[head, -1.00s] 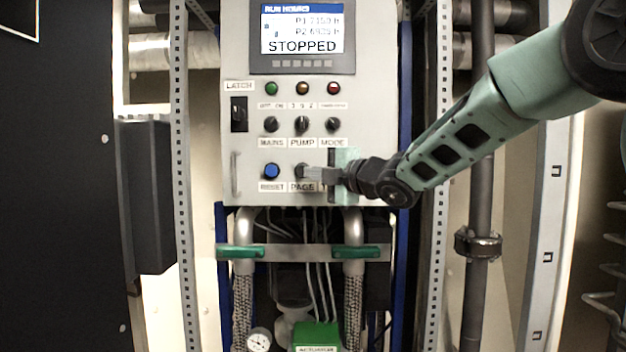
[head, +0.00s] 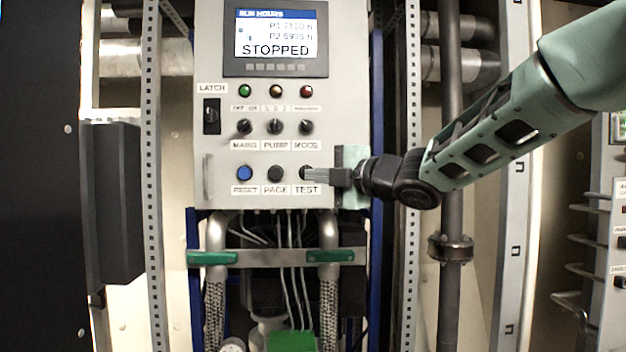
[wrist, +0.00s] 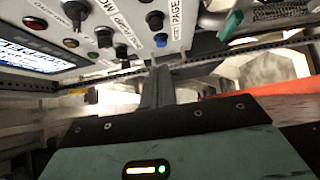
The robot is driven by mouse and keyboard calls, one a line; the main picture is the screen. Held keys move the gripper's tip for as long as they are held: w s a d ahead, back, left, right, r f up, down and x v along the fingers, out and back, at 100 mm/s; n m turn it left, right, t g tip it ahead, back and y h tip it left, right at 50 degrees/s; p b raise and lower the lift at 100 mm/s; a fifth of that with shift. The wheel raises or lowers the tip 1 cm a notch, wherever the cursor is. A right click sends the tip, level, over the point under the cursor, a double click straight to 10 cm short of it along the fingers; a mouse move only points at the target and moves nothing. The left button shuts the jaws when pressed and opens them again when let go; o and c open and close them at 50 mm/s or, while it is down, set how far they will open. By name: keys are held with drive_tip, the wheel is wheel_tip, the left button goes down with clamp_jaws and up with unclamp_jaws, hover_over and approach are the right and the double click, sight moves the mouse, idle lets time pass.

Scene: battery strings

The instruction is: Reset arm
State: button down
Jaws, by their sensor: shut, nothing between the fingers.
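My gripper (head: 310,174) is shut and empty, at the lower right of a grey control panel (head: 222,135) in the head view. Its fingertips overlap the black TEST button (head: 303,172) and partly hide it; I cannot tell whether they touch it. The black PAGE button (head: 275,173) and blue RESET button (head: 244,173) lie to the left, uncovered. In the wrist view the closed fingers (wrist: 157,88) point toward the panel face, with the PAGE button (wrist: 155,20) above them. My arm reaches in from the upper right.
The panel's screen (head: 276,34) reads RUN HOURS and STOPPED. Three knobs (head: 275,126) and a latch switch (head: 212,116) sit above the buttons. A perforated upright (head: 412,180) and a dark vertical pipe (head: 450,200) stand right.

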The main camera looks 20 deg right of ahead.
drive_tip(key=s+a+f+m+g+h, duration=0.2)
drive_tip(key=s+a+f+m, duration=0.15)
drive_tip(key=f, duration=0.35)
drive_tip(key=s+a+f+m+g+h, duration=0.1)
drive_tip(key=s+a+f+m+g, duration=0.2)
drive_tip(key=f, duration=0.4)
drive_tip(key=s+a+f+m+g+h, duration=0.2)
drive_tip(key=s+a+f+m, duration=0.2)
drive_tip(key=f, duration=0.3)
drive_tip(key=s+f+m+g+h, duration=0.1)
drive_tip(key=s+f+g, duration=0.2)
drive_tip(key=s, duration=0.5)
drive_tip(key=s+f+m+g+b, duration=0.1)
drive_tip(key=s+f+m+g, duration=0.1)
drive_tip(key=s+f, duration=0.3)
drive_tip(key=s+a+f+m+g+h, duration=0.1)
drive_tip(key=s+f+g, duration=0.3)
drive_tip(key=s, duration=0.7)
drive_tip(key=shift+s+f+m+h, duration=0.3)
drive_tip(key=shift+s+f+m, duration=0.1)
drive_tip(key=shift+f+m, duration=0.2)
